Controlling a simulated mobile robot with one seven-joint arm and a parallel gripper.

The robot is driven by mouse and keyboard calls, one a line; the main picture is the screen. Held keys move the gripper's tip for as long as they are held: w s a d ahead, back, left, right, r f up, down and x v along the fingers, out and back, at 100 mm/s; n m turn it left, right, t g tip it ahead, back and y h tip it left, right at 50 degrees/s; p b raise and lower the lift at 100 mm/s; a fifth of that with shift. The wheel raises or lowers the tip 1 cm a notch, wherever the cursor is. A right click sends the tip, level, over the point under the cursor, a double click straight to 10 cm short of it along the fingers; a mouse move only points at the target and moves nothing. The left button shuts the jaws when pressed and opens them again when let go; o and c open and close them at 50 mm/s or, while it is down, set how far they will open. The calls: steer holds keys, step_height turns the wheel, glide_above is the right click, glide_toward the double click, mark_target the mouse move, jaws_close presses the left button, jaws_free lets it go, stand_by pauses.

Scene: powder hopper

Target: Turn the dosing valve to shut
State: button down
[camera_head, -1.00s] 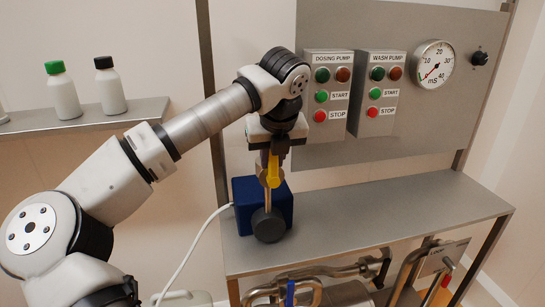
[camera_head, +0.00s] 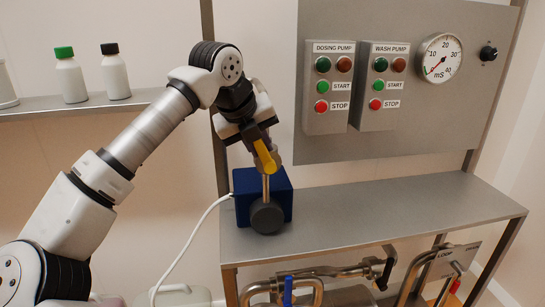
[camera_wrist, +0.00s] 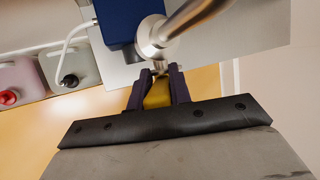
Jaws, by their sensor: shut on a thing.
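The yellow handle (camera_head: 265,157) of the dosing valve leans up and to the left in the head view. My gripper (camera_head: 261,143) is shut on it from above. In the wrist view the yellow handle (camera_wrist: 158,95) sits between the two dark fingers of my gripper (camera_wrist: 158,82). The round metal valve body (camera_wrist: 150,38) lies just beyond the fingertips, joined to a metal pipe.
A white cable (camera_head: 190,235) runs down left. The control panel (camera_head: 400,120) is to the right. The right part of the shelf is clear.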

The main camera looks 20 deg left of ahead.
step_height(320, 180, down, 6)
steer(key=s+a+n+t+h+b, duration=0.1)
steer(key=n+t+h+b, duration=0.3)
steer(key=t+h+b, duration=0.5)
steer(key=a+b, duration=0.1)
steer(key=b, duration=0.5)
steer(key=shift+s+a+t+b, duration=0.35)
steer(key=shift+s+t+b, duration=0.05)
steer(key=shift+f+h, duration=0.15)
steer(key=shift+h, duration=0.25)
steer(key=c, duration=1.3)
jaws_free()
steer(key=shift+r, duration=0.2)
steer(key=shift+s+a, duration=0.1)
